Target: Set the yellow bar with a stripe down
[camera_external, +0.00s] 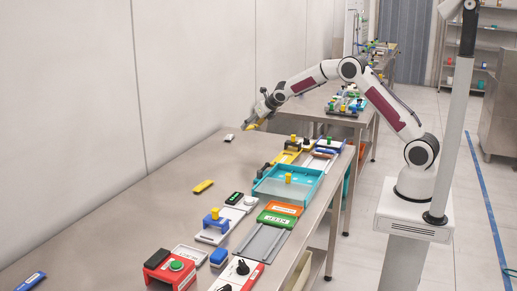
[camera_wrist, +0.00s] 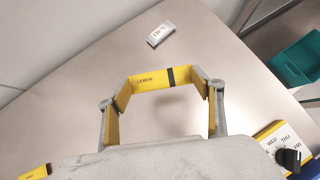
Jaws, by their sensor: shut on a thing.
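The yellow bar with a dark stripe (camera_wrist: 150,80), lettered "LEMON", spans between my fingertips in the wrist view. My gripper (camera_wrist: 164,84) is shut on it at its two ends. In the external view my gripper (camera_external: 258,117) is over the far part of the steel table, and the yellow bar (camera_external: 252,126) shows small under it. The bar looks held above the tabletop, but its exact height is hard to tell.
A white lettered bar (camera_wrist: 160,34) lies on the table (camera_wrist: 70,100) ahead. Another yellow bar (camera_external: 203,186) lies closer to the external camera. A yellow day-marked block (camera_wrist: 286,146) with a black knob and a teal bin (camera_wrist: 299,60) are at right. Bare steel surrounds the held bar.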

